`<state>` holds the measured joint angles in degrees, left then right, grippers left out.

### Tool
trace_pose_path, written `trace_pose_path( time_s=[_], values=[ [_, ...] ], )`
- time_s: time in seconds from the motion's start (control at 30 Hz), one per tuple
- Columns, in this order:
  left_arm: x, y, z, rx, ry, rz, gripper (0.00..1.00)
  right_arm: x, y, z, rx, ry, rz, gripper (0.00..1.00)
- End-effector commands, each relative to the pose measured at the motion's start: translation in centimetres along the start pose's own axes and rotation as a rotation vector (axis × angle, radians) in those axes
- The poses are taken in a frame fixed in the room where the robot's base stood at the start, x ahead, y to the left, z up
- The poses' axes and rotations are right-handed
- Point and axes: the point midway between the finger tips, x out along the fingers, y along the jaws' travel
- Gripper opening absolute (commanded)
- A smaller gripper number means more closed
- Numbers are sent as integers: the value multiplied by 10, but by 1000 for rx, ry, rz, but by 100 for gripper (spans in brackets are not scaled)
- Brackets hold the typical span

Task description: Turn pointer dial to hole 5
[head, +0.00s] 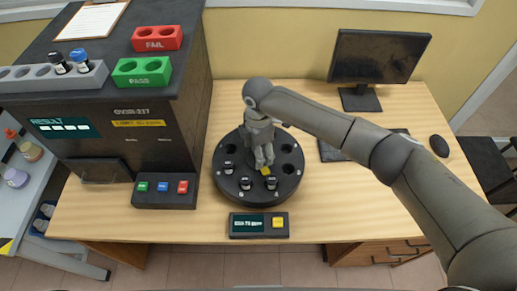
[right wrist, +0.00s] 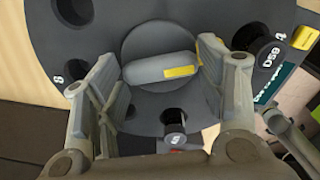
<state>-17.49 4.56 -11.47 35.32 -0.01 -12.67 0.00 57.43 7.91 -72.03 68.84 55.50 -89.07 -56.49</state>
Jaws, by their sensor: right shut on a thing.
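The round black dial plate (head: 222,186) lies on the table, with numbered holes around its rim. At its centre is a grey bar-shaped knob (right wrist: 158,68) with a yellow pointer mark (right wrist: 181,71), which also shows in the head view (head: 266,171). The mark points roughly toward the vial (head: 271,183) at front right, labelled D59 in the wrist view (right wrist: 268,60). Another vial (head: 245,184) stands at front left, by a label that looks like 5. My right gripper (head: 264,164) is above the centre, its fingers around the knob. My left gripper is out of view.
A small display box (head: 246,225) stands in front of the dial. A button panel (head: 164,191) and a large dark analyser (head: 150,115) are at left. A monitor (head: 378,57) and mouse (head: 439,146) are at right. A third vial (head: 229,166) stands at the dial's left.

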Motion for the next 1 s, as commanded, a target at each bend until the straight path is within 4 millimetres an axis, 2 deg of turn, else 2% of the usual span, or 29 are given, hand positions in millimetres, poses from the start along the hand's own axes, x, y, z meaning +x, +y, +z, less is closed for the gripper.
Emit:
trace_pose_path(
  time_s=[0.37, 1.0],
  values=[
    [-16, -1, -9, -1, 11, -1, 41, -3, -1, 0, 109, 2, -5, 40],
    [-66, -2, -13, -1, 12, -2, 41, -2, -1, 0, 612, 0, -5, 40]
  ],
)
